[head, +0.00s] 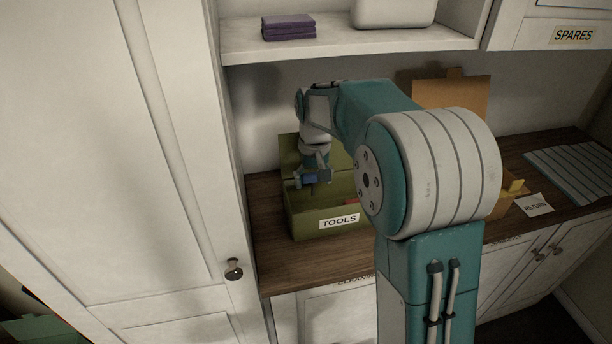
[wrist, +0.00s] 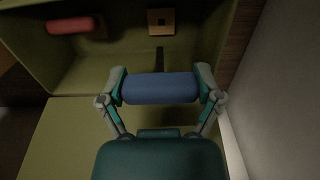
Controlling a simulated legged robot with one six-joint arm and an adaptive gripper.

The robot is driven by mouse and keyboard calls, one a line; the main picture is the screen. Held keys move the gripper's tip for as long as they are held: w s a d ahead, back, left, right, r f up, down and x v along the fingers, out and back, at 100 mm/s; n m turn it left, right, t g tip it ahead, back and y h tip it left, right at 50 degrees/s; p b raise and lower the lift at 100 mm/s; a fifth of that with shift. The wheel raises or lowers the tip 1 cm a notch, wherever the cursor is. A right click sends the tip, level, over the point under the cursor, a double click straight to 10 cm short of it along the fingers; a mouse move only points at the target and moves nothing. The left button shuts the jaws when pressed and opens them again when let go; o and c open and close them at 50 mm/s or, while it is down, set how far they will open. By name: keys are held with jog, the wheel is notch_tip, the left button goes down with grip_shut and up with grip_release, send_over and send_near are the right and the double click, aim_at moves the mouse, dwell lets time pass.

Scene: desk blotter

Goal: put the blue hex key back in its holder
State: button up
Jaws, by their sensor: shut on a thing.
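My gripper (wrist: 160,92) is shut on the blue hex key (wrist: 160,88), with its thick blue handle lying crosswise between the two fingers in the wrist view. A dark thin strip, perhaps its shaft, shows just beyond the handle. In the head view, my gripper (head: 312,180) and the blue handle (head: 311,179) are over the open green tools box (head: 330,224). A small tan block with a dark hole (wrist: 161,21), perhaps the holder, stands in the box beyond the handle. The hex key is apart from it in the wrist view.
A red handle (wrist: 70,25) lies by another tan block at the box's left. The green lid stands open behind the box. A tall white cabinet door (head: 130,150) is close on the left. A shelf (head: 350,44) with purple cloths (head: 289,27) hangs above. An open cardboard box stands right.

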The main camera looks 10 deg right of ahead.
aim_at(314, 195)
jog(key=shift+d, duration=0.4)
jog(key=shift+a+f, duration=0.45)
jog(key=shift+f, duration=0.2)
jog(key=shift+a+f, duration=0.4)
jog(key=shift+f, duration=0.5)
jog(key=shift+d+f, duration=0.3)
jog(key=shift+f, duration=0.3)
jog(key=shift+d+f, duration=0.25)
jog(key=shift+f, duration=0.35)
jog(key=shift+a+f, duration=0.2)
jog(key=shift+a, duration=0.2)
jog(key=shift+d, duration=0.25)
jog(key=shift+f, duration=1.05)
jog(key=o, duration=1)
